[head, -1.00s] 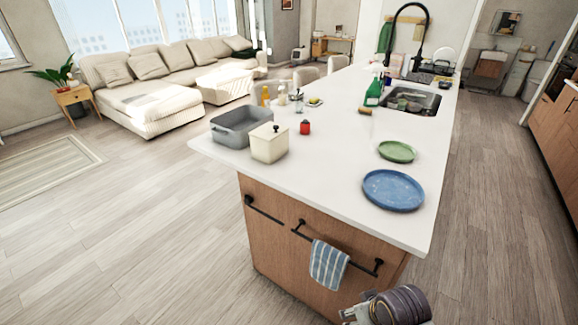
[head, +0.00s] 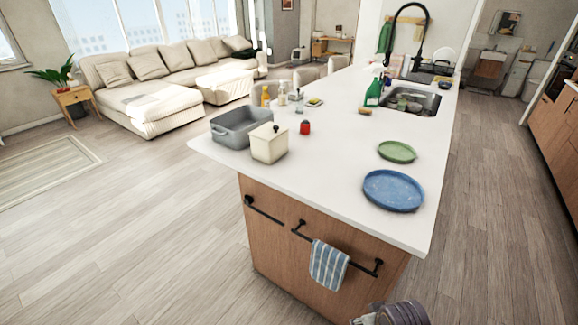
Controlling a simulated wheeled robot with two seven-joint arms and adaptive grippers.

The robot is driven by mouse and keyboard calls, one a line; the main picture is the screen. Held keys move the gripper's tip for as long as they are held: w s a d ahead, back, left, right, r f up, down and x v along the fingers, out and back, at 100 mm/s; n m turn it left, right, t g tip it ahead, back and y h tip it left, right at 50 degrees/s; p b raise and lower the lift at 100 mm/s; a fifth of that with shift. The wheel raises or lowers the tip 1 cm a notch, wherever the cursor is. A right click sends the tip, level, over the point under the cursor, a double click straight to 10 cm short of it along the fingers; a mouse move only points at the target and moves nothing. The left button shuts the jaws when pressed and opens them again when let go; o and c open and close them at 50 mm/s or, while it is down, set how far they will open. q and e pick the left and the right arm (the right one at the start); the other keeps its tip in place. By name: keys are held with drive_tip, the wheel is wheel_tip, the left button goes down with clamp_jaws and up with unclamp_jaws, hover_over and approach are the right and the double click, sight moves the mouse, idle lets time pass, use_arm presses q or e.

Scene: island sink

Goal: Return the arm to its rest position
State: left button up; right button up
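Part of one of my arms (head: 398,314) shows at the bottom edge of the head view, right of centre. It is a dark grey rounded link with a lighter metal part on its left. It is below and in front of the island's near end, apart from the countertop. I cannot tell from this part which arm it is. No gripper fingers show in the head view. My other arm is out of view.
The white island countertop (head: 330,173) bears a blue plate (head: 393,190), a green plate (head: 397,152), a grey bin (head: 240,127), a cream canister (head: 268,143) and a green bottle (head: 373,93). A striped towel (head: 328,265) hangs on the front rail. Floor (head: 130,240) at left is clear.

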drive_tip(key=s+f+g, duration=0.1)
drive_tip(key=s+f, duration=0.1)
drive_tip(key=f, duration=1.3)
drive_tip(key=s+f, duration=0.3)
drive_tip(key=f, duration=1.1)
drive_tip(key=s+d+f, duration=0.3)
drive_tip(key=s+f, duration=0.6)
drive_tip(key=s, duration=0.1)
drive_tip(key=s+d+f+g, duration=0.1)
drive_tip(key=s+d+f, duration=0.1)
drive_tip(key=s+f, duration=0.7)
drive_tip(key=shift+s+d+f+n, duration=0.2)
drive_tip(key=shift+s+d+n, duration=0.15)
drive_tip(key=shift+s, duration=0.45)
drive_tip(key=shift+d, duration=0.1)
drive_tip(key=shift+s, duration=0.1)
